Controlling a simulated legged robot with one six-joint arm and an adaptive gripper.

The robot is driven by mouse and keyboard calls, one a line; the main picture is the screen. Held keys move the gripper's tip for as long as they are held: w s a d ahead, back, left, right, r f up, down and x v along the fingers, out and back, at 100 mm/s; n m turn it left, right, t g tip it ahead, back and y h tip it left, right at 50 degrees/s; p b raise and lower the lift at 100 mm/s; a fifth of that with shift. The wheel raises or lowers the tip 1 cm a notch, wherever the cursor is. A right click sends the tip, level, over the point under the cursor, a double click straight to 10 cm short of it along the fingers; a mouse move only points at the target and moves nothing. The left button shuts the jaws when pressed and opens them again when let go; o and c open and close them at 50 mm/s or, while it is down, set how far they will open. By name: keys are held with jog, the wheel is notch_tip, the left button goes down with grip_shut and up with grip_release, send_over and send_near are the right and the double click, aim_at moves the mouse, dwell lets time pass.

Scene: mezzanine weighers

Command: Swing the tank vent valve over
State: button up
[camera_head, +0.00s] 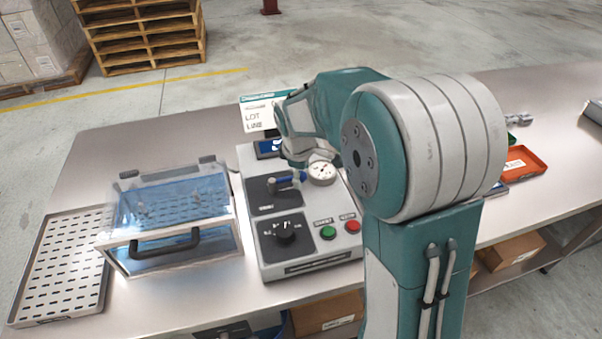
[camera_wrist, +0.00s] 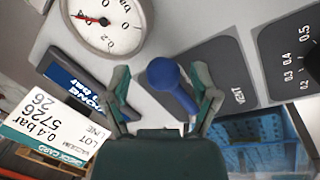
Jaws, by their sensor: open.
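The tank vent valve is a blue lever (camera_head: 287,181) on a dark plate of the grey console (camera_head: 251,222). In the wrist view the lever (camera_wrist: 168,78) shows its round blue end, beside the printed word VENT. My gripper (camera_wrist: 160,80) is open, with one finger on each side of the lever's end. I cannot tell whether either finger touches it. In the camera_head view my arm hides most of the gripper.
A round gauge (camera_head: 322,172) sits beside the lever. A black knob (camera_head: 285,233), a green button (camera_head: 327,232) and a red button (camera_head: 352,226) are nearer on the console. A clear-lidded tank (camera_head: 172,254) and a slotted tray (camera_head: 62,262) stand left. A card (camera_head: 259,117) stands behind.

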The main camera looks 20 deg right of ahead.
jog(key=shift+a+f, duration=0.15)
jog(key=shift+a, duration=0.15)
jog(key=c, duration=0.3)
grip_shut()
